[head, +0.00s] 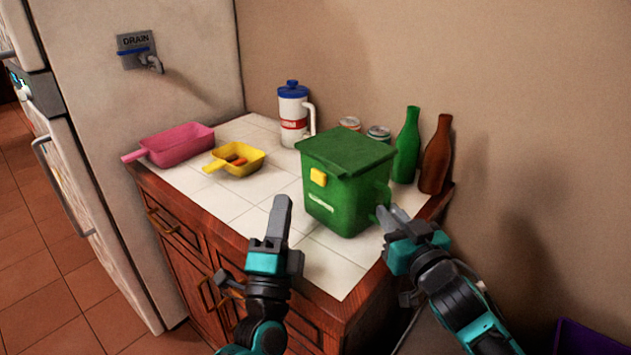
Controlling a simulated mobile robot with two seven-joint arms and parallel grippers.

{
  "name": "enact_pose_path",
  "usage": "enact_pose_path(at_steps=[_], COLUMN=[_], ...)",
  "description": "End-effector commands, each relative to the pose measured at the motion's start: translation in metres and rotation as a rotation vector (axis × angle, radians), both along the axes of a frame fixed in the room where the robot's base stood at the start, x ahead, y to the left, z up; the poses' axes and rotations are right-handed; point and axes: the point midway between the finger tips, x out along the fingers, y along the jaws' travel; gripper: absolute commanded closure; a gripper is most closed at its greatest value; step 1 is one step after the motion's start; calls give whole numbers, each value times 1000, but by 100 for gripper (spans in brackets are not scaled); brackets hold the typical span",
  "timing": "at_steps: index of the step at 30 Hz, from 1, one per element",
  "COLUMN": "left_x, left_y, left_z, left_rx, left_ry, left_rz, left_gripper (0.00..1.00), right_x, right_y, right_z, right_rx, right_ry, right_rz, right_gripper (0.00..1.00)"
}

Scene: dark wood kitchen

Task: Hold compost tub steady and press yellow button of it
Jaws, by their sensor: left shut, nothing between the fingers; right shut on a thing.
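The green compost tub (345,204) stands upright on the white tiled counter, its green lid (346,150) closed. The yellow button (318,177) is on the upper front of the tub, towards its left side. My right gripper (382,214) is at the tub's right side, shut on the tub near its lower right; its fingertips are partly hidden against it.
A yellow scoop (240,153) and a pink scoop (178,145) lie at the left of the counter (240,207). A white jug (292,117), cans (378,134), a green bottle (407,146) and a brown bottle (436,157) stand behind the tub. Bare tiles lie left of the tub.

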Motion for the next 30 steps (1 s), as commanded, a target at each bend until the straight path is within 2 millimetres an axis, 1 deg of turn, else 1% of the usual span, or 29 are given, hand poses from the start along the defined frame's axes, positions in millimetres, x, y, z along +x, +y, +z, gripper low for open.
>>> enact_pose_path(at_steps=[11, 14, 17, 21, 24, 26, 30], left_x=[0, 2, 7, 18, 21, 19, 6], left_y=[0, 2, 12, 36, 52, 60, 69], left_z=[0, 0, -3, -8, -9, -7, 0], left_rx=[0, 5, 25, 80, 137, 174, 257], left_ry=[-1, 7, 41, 139, 223, 269, 355], left_rz=[0, -4, -23, -98, -187, -249, -403], left_gripper=[100, 100, 100, 100, 100, 100, 100], right_x=[0, 0, 0, 0, 0, 0, 0], right_y=[0, 0, 0, 0, 0, 0, 0], right_z=[-2, -2, -3, -3, -3, -3, -3], right_rx=[-2, -2, -2, -2, -2, -2, -2], right_ry=[6, 6, 7, 7, 7, 7, 8], right_rz=[-1, -1, -1, -2, -2, -2, -2], right_gripper=[100, 100, 100, 100, 100, 100, 100])
